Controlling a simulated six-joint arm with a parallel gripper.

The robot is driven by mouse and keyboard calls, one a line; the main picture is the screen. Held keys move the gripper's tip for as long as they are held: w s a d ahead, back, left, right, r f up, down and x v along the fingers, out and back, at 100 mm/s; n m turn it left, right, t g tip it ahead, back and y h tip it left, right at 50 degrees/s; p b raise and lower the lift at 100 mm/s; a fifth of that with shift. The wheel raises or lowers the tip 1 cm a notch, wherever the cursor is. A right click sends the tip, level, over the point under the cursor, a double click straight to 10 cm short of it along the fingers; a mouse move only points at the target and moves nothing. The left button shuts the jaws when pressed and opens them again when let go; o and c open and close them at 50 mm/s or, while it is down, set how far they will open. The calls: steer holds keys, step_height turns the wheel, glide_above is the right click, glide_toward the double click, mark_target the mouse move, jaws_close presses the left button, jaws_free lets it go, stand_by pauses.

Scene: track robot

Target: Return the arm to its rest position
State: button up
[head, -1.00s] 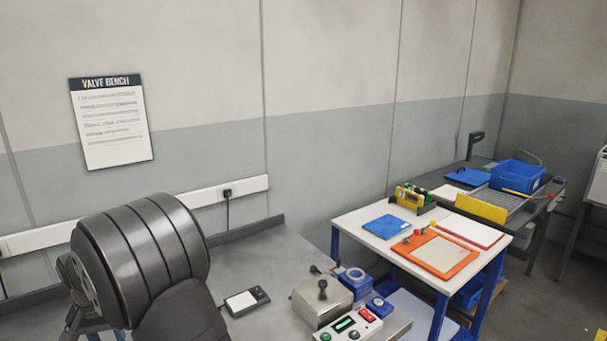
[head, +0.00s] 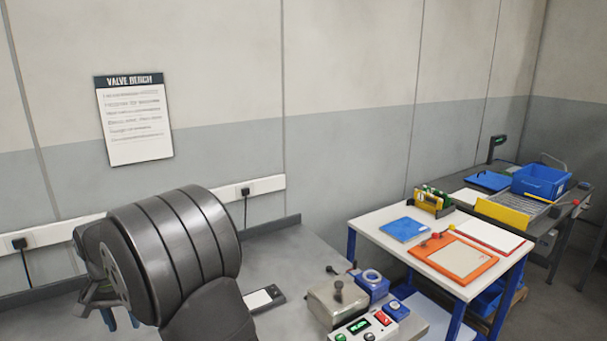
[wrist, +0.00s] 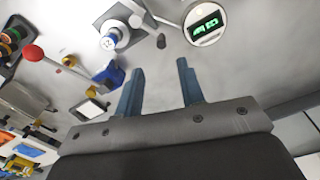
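My arm (head: 165,255), thick and dark grey, fills the lower left of the head view, bent above the grey bench. My gripper hangs at its left end, partly hidden behind the arm, with its blue fingers (head: 121,319) just showing. In the wrist view my gripper (wrist: 160,66) has two blue fingers standing well apart, with nothing between them but grey surface behind. It is open and empty.
The grey bench (head: 290,250) holds a small flat device (head: 262,299), a metal box (head: 336,301) and a control box (head: 364,328). A white table (head: 372,232) with an orange tray (head: 462,277) stands right. The wall with a sign (head: 135,118) is behind.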

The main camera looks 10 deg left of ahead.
step_height(320, 180, down, 10)
steer(key=shift+s+r, duration=0.1)
steer(key=shift+s+a+r+n, duration=0.15)
steer(key=shift+s+n, duration=0.2)
steer(key=shift+n, duration=0.6)
steer(key=shift+s+a+f+n, duration=0.1)
steer(key=shift+s+n, duration=0.25)
steer(key=shift+n, duration=0.6)
steer(key=o, duration=1.2)
steer(key=shift+o, duration=1)
steer(key=shift+r, duration=0.15)
steer(key=w+d+r+m, duration=0.2)
steer(key=d+r+m, duration=0.2)
steer(key=r+m, duration=0.45)
steer(key=w+d+r+m, duration=0.1)
steer(key=d+r+m, duration=0.5)
steer(key=m, duration=0.4)
steer(key=f, duration=0.6)
steer(key=a+f, duration=0.1)
steer(key=f, duration=0.2)
steer(key=shift+w+a, duration=0.1)
steer(key=shift+w, duration=0.05)
